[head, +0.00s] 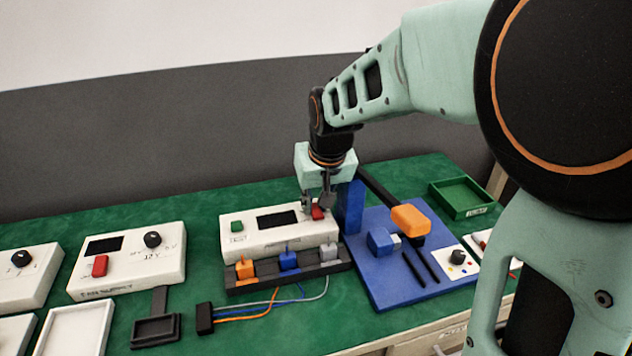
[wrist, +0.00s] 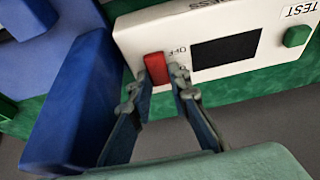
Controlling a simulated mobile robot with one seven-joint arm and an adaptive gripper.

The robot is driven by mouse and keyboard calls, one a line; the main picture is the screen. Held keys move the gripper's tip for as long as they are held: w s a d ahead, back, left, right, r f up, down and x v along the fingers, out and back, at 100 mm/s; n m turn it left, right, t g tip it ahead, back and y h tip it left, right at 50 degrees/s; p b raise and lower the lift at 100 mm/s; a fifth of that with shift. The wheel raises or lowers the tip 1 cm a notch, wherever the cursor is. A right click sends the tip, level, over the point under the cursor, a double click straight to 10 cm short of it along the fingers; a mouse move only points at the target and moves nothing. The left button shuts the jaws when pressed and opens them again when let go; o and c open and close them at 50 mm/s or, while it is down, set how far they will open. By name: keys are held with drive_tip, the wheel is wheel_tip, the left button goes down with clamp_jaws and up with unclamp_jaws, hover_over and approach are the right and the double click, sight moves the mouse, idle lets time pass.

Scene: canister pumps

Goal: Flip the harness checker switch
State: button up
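The harness checker (head: 280,243) is a white box with a dark screen, a green TEST button and a red switch (head: 317,213) at its right end. In the wrist view the red switch (wrist: 156,69) lies at my fingertips, beside a printed OFF label. My gripper (head: 318,203) points down over the right end of the checker. In the wrist view my gripper's fingertips (wrist: 158,82) stand apart, one on each side of the switch's near end. I cannot tell whether either finger touches it. The switch's exact tilt is unclear.
A blue post (head: 349,207) stands close right of my gripper, on a blue base with an orange-ended arm. A dark holder (head: 330,270) with orange, blue and grey connectors sits before the checker. Another white device (head: 128,262) with a red switch stands left.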

clamp_jaws()
drive_tip(key=shift+r+p, duration=0.15)
drive_tip(key=shift+p, duration=0.3)
drive_tip(key=shift+w+r+g+p, duration=0.15)
drive_tip(key=shift+g+p, duration=0.25)
drive_tip(key=shift+p, duration=0.75)
drive_tip(key=g+p, duration=0.1)
drive_tip(key=p, duration=0.1)
drive_tip(key=g+p, duration=0.1)
drive_tip(key=p, duration=0.2)
drive_tip(key=shift+w+a+h, duration=0.15)
drive_tip(key=shift+w+h, duration=0.1)
drive_tip(key=shift+h, duration=0.15)
drive_tip(key=shift+f+p, duration=0.35)
drive_tip(key=shift+o, duration=2.2)
unclamp_jaws()
